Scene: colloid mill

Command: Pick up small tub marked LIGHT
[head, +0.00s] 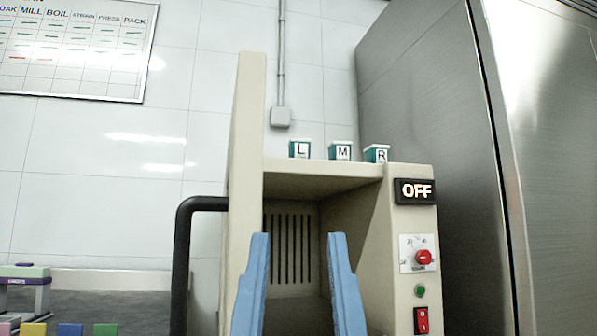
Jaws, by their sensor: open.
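Three small teal-and-white tubs stand in a row on top of the beige machine (410,235). From left to right they are a tub lettered L (300,149), a tub lettered M (341,151) and a tub lettered R (376,153). No label reading LIGHT in full can be made out. My gripper (297,238) points up in front of the machine's open recess, its two blue fingers apart with nothing between them. In the picture it is below the tubs and clear of them.
The machine has a tall left side panel (247,120), an OFF display (415,191), a red dial (423,258) and a red switch (421,320). A black pipe (181,260) runs at left, a steel cabinet (430,100) at right. Coloured blocks (70,329) show lower left.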

